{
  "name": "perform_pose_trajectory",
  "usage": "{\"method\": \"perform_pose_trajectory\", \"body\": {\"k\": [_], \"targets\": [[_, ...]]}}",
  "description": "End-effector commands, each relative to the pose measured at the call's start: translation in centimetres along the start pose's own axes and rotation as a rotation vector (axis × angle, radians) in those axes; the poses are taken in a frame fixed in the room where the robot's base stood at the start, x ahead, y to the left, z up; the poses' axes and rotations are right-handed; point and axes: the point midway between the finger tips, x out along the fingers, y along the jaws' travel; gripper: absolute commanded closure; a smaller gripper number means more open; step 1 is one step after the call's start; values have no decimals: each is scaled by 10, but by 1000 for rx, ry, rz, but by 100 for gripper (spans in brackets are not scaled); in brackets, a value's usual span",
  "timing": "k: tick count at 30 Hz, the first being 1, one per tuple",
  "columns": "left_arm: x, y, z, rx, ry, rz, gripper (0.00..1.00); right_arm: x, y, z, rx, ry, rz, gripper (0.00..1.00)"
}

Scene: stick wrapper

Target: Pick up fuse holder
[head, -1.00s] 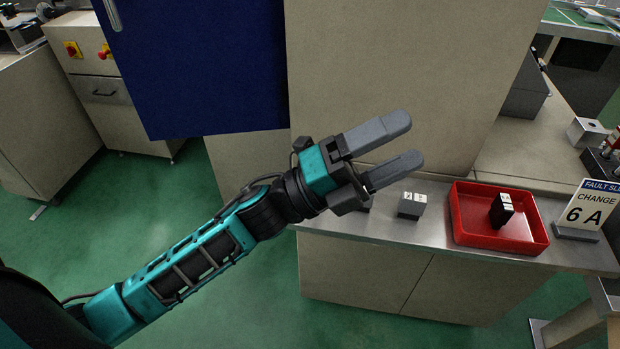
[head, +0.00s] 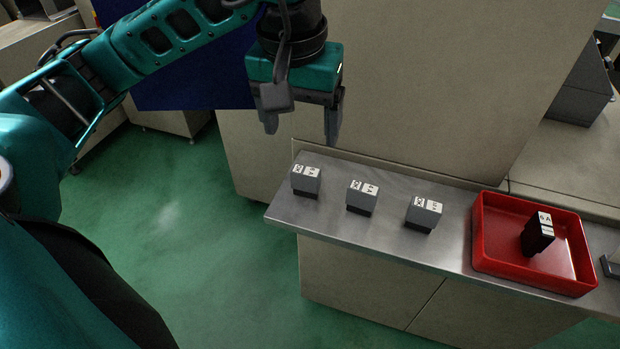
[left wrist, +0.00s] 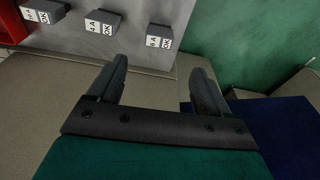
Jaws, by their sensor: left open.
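Three grey fuse holders with white labels stand in a row on the steel counter (head: 390,245): a left one (head: 306,181), a middle one (head: 362,197) and a right one (head: 424,213). A black fuse holder (head: 538,235) stands in a red tray (head: 485,245). My left gripper (head: 301,134) points down, open and empty, above and behind the left grey holder, apart from it. In the left wrist view that holder (left wrist: 159,37) lies beyond the open fingers (left wrist: 159,68), with the other two to its left. Small label text is hard to read. My right gripper is out of view.
A tall beige cabinet wall (head: 420,90) rises right behind the counter, close to the left gripper. A blue panel (head: 190,90) is at the left. The counter ends left of the holders, with green floor (head: 210,250) beyond.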

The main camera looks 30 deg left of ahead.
Motion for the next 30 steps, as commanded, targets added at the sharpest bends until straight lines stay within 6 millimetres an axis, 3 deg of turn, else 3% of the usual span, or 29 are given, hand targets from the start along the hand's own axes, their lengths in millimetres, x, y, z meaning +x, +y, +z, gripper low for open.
{"method": "perform_pose_trajectory", "body": {"k": [3,9,17,24,30], "targets": [[26,-1,2,0,-6,-4,21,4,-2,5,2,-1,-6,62],[58,0,2,-1,-5,-1,21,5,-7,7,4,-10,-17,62],[78,1,2,0,-5,1,21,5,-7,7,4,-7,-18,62],[114,2,5,-1,-6,1,21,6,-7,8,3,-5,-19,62],[122,2,5,0,-4,2,21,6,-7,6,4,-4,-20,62]]}}
